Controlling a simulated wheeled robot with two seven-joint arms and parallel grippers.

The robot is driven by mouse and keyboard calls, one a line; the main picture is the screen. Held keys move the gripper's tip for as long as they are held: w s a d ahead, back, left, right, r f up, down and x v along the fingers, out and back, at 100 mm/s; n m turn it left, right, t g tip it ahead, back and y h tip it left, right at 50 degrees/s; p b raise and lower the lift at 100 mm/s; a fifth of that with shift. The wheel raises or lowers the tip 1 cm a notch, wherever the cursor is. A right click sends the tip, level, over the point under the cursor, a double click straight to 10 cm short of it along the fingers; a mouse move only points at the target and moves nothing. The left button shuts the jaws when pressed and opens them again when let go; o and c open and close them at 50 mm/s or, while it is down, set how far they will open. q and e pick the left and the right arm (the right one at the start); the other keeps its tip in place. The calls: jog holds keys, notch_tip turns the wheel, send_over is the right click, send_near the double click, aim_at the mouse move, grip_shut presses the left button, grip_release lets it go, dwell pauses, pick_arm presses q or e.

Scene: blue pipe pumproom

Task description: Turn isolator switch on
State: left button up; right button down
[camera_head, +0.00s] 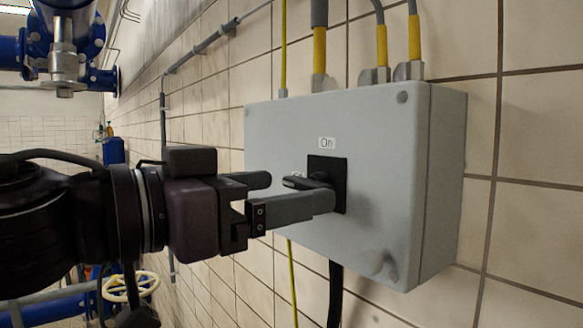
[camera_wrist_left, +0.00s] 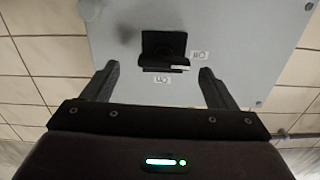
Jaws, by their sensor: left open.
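The grey isolator box (camera_head: 380,120) is mounted on the tiled wall. Its black switch plate (camera_head: 340,168) carries a black switch handle (camera_head: 298,182), which points left toward the partly hidden "Off" label. The "On" label (camera_head: 327,143) is above the plate. My left gripper (camera_head: 300,191) is open at the box front, its fingers on either side of the handle; whether they touch it is unclear. In the left wrist view, the handle (camera_wrist_left: 165,69) appears between the spread fingertips (camera_wrist_left: 159,70), with both labels upside down. My right gripper is not in view.
Grey and yellow conduits (camera_head: 319,50) enter the box top, and a black cable (camera_head: 335,290) leaves below. Blue pipework (camera_head: 80,35) is at the far left, with a cream handwheel (camera_head: 130,286) lower down. Bare tiled wall is right of the box.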

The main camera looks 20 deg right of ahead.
aim_at(298, 187)
pick_arm(q)
jog(key=shift+p+x, duration=0.35)
jog(key=shift+x, duration=0.85)
jog(key=shift+w+d, duration=0.1)
jog(key=shift+w, duration=0.3)
jog(key=shift+f, duration=0.1)
jog(key=shift+s, duration=0.1)
jog(key=shift+c, duration=0.8)
jog(key=c, duration=0.8)
jog(key=shift+c, duration=0.2)
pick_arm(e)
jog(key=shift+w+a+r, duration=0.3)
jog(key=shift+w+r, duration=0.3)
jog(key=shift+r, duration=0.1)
